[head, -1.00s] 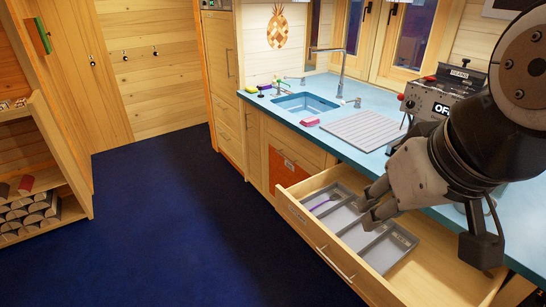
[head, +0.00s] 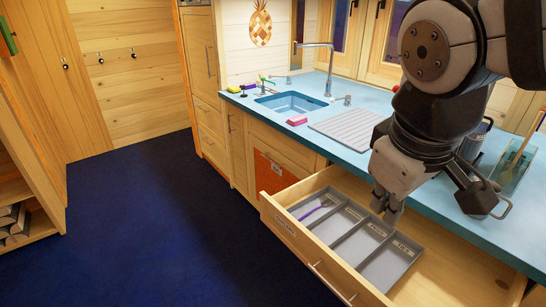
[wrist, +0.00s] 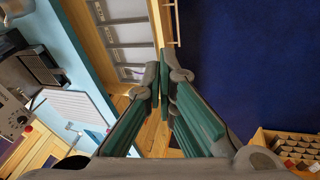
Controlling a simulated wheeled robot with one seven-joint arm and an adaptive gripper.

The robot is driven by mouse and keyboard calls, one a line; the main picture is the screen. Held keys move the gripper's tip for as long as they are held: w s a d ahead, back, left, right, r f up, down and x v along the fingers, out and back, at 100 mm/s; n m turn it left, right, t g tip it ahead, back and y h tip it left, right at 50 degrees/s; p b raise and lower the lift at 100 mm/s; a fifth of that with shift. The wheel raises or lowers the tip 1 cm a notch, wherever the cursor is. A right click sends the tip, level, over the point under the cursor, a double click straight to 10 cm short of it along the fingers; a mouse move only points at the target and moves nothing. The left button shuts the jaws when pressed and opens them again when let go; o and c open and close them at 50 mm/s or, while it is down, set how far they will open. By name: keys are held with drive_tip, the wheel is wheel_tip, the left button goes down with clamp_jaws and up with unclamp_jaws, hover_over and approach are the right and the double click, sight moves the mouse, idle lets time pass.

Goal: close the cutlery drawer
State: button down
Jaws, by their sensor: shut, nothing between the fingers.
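The cutlery drawer (head: 300,248) stands pulled out from under the blue counter, with a wooden front, a bar handle (head: 330,283) and a label. A grey divided tray (head: 352,252) lies inside it, with a purple-handled utensil (head: 318,210) in the leftmost compartment. My gripper (head: 387,208) is shut and empty, pointing down over the back part of the drawer near the counter edge. In the wrist view, my closed fingertips (wrist: 160,75) appear against the drawer's wooden edge (wrist: 158,22), with the tray (wrist: 125,32) beyond; I cannot tell whether they touch it.
The counter (head: 352,158) holds a sink (head: 290,103), a grey drying mat (head: 346,127), a pink sponge (head: 297,120) and a clear container (head: 512,168) at right. Dark blue floor (head: 120,220) is free left of the drawer. A log shelf (wrist: 290,148) shows in the wrist view.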

drive_tip(key=w+a+f+n+g+h+b, duration=0.1)
drive_tip(key=w+a+f+n+b, duration=0.15)
drive_tip(key=w+f+b, duration=0.2)
drive_tip(key=w+a+f+n+h+b, duration=0.1)
drive_tip(key=w+a+f+n+b, duration=0.1)
drive_tip(key=w+f+n+b, duration=0.3)
drive_tip(key=w+a+f+n+t+h+b, duration=0.1)
drive_tip(key=w+a+f+n+b, duration=0.4)
drive_tip(key=f, duration=0.4)
drive_tip(key=w+a+f+n+t+h+b, duration=0.1)
drive_tip(key=w+a+f+n+h+b, duration=0.15)
drive_tip(key=w+a+f+b, duration=0.4)
drive_tip(key=w+a+f+n+t+h+b, duration=0.1)
drive_tip(key=w+a+f+n+b, duration=0.35)
drive_tip(key=f, duration=0.75)
drive_tip(key=b, duration=0.3)
approach(287, 238)
drive_tip(key=shift+y, duration=0.25)
drive_tip(key=shift+x, duration=2.55)
